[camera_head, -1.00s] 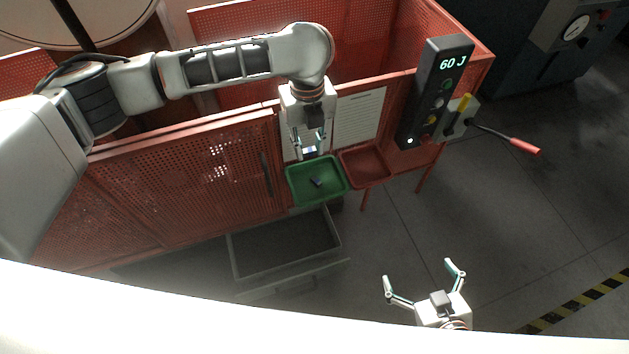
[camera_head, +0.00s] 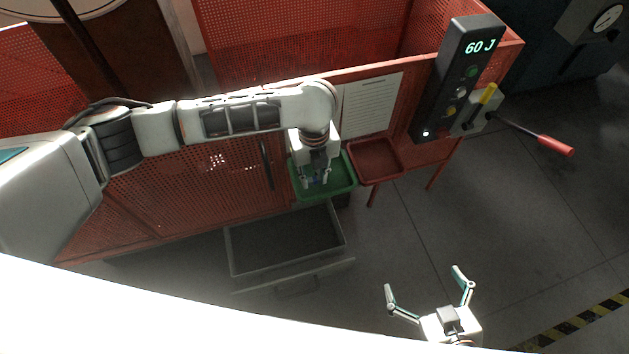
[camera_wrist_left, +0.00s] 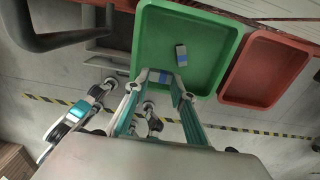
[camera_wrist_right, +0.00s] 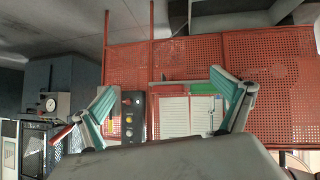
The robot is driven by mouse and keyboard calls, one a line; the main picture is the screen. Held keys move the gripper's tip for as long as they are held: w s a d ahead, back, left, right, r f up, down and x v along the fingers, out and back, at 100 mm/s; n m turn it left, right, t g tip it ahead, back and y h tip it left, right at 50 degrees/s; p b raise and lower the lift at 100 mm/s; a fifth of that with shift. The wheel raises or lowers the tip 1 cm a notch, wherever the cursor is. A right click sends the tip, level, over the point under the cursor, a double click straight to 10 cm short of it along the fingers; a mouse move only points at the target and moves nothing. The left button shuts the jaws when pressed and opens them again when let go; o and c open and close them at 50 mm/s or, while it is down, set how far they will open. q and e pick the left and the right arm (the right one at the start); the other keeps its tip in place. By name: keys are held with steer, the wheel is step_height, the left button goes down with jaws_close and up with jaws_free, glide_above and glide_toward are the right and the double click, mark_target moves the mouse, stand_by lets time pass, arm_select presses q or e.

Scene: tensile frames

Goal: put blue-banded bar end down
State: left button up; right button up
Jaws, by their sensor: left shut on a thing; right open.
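My left gripper (camera_head: 316,184) points down at the green tray (camera_head: 347,187) and is shut on a blue-banded bar end. In the left wrist view the held bar end (camera_wrist_left: 161,77) shows blue and grey between the fingertips, in front of the green tray (camera_wrist_left: 225,35). A second, grey bar end with a blue band (camera_wrist_left: 181,54) lies on the tray floor, apart from the held one. Whether the held piece touches the tray is hard to tell. My right gripper (camera_head: 424,279) is open and empty over the floor, far from the trays.
A red tray (camera_head: 375,160) hangs right of the green one. An open grey drawer (camera_head: 285,268) juts out below. A dark panel reading 60 J (camera_head: 458,80) and a red-handled lever (camera_head: 540,138) stand at right. Red perforated guarding (camera_head: 190,190) lies behind. Open floor is at lower right.

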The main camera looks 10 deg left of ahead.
mark_target(314, 180)
arm_select(q)
step_height(314, 180, down, 4)
steer(key=shift+r+b, duration=0.1)
steer(key=shift+b, duration=0.35)
steer(key=shift+r, duration=0.2)
steer(key=shift+f, duration=0.2)
steer(key=o, duration=0.8)
steer(key=shift+o, duration=0.2)
arm_select(e)
steer(key=shift+w+a+r, duration=0.2)
steer(key=shift+w+r, duration=0.05)
steer(key=shift+w, duration=0.1)
arm_select(q)
steer(key=shift+r, duration=0.1)
